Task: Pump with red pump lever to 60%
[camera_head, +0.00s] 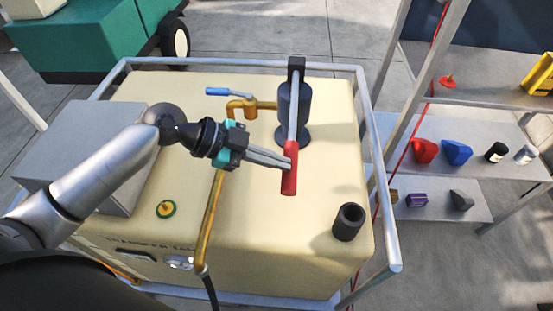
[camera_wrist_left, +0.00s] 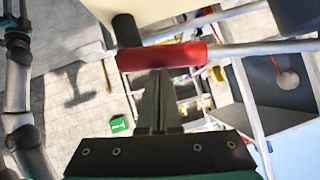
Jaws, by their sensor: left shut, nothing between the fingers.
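The pump lever is a grey rod with a red grip (camera_head: 289,172), jutting from the dark cylindrical pump (camera_head: 294,105) on top of the cream tank (camera_head: 140,225). The grip points toward the front of the tank. My left gripper (camera_head: 287,163) is shut and empty, its fingertips at the left side of the grip. In the left wrist view the closed fingers (camera_wrist_left: 158,75) end right against the red grip (camera_wrist_left: 160,57); it is not between them. Part of my right arm shows at that view's left edge; its gripper is too cut off to judge. No pump percentage is readable.
A metal rail (camera_head: 372,130) frames the tank. A blue-handled valve (camera_head: 228,92) on a yellow pipe (camera_head: 210,220) stands left of the pump, and a dark open pipe (camera_head: 348,222) stands at front right. Shelves (camera_head: 455,145) with several small objects are beyond the rail.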

